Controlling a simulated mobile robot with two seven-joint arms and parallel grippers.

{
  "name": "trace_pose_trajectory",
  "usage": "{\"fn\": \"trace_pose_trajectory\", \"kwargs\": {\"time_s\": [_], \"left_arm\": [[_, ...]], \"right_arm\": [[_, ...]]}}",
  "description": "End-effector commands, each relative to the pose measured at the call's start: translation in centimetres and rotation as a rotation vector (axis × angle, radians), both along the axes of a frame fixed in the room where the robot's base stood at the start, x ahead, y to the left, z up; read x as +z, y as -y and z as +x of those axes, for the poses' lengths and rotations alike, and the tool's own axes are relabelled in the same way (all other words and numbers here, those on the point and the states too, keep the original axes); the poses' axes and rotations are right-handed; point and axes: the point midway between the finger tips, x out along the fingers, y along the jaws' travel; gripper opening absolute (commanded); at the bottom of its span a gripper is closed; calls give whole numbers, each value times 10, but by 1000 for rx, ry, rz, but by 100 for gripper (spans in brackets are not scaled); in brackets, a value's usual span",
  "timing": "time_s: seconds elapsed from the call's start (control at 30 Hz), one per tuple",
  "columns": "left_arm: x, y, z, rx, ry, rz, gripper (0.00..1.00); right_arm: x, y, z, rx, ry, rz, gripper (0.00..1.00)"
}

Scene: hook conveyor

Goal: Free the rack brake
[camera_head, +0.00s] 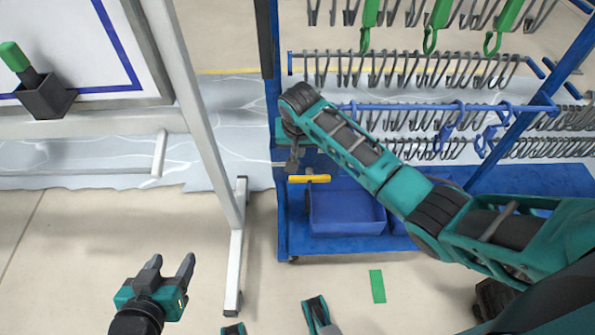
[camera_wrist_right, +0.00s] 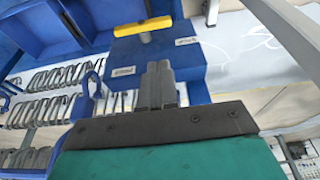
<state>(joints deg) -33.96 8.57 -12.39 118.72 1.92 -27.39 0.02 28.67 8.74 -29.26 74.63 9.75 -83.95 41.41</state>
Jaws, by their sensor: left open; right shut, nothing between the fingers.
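The yellow brake handle (camera_head: 309,178) sticks out level at the left post of the blue rack (camera_head: 283,222). In the right wrist view the yellow handle (camera_wrist_right: 143,26) lies across a blue block (camera_wrist_right: 190,52) with small labels. My right gripper (camera_head: 293,163) is shut and empty, close to the handle's left end. In the right wrist view its closed fingertips (camera_wrist_right: 158,68) overlap the blue block, apart from the handle; I cannot tell whether they touch the block. My left gripper (camera_head: 172,262) is open and empty over the floor at the lower left.
Blue bins (camera_head: 346,212) sit on the rack's lower shelf. Rows of metal hooks (camera_head: 420,68) and green hooks (camera_head: 438,22) hang above. A whiteboard on a white stand (camera_head: 236,262) is left of the rack. A green strip (camera_head: 377,286) lies on the floor.

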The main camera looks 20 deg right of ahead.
Motion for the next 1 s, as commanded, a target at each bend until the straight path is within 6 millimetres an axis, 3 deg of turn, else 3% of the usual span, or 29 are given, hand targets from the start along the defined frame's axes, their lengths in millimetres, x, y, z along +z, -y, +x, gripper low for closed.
{"fn": "trace_pose_trajectory", "kwargs": {"time_s": [0.4, 0.6, 0.8, 1.0], "left_arm": [[-49, 2, -2, -1, -18, -3, 57], [-54, 7, 0, -13, -22, -13, 57], [-50, 13, 6, -24, -7, -21, 57], [-49, 15, 6, -27, -7, -24, 57]], "right_arm": [[-81, 6, 21, 1, -1, -1, 0], [-115, 7, 26, 2, 0, -1, 0], [-131, 7, 26, 1, 0, 0, 0], [-132, 7, 26, 1, 0, 1, 0]]}}
